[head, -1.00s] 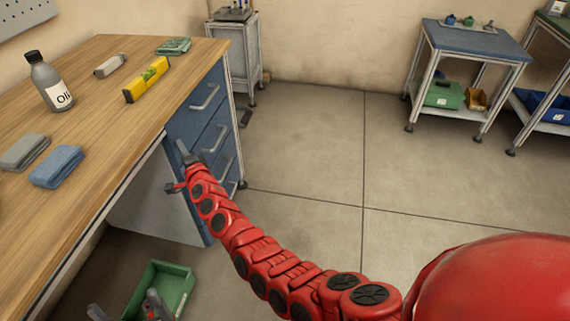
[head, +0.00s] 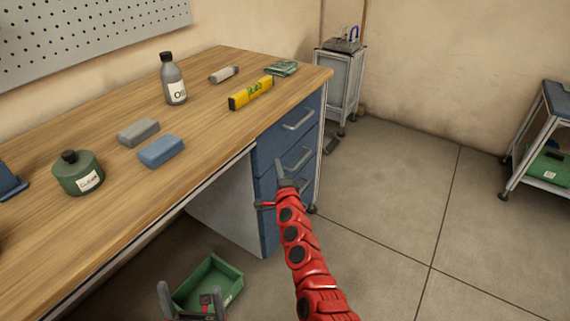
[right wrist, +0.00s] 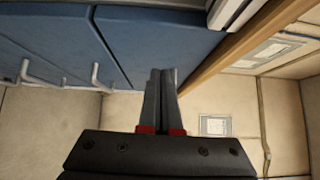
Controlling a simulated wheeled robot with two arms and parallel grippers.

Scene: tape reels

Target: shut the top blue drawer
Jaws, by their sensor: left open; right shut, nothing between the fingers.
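The top blue drawer (head: 287,128) is the uppermost in the blue cabinet under the right end of the workbench. In the head view its front looks about level with the drawers below. It also shows in the right wrist view (right wrist: 160,38), where I see no clear gap. My right gripper (head: 280,166) is shut and empty, in front of the cabinet, lower than the top handle (head: 298,120). In the right wrist view its fingers (right wrist: 162,72) are together and overlap the drawer front; contact cannot be told. My left gripper (head: 191,290) is open and empty, low at the bottom edge.
A green crate (head: 222,283) is on the floor near my left gripper. The floor right of the cabinet (head: 400,190) is clear.

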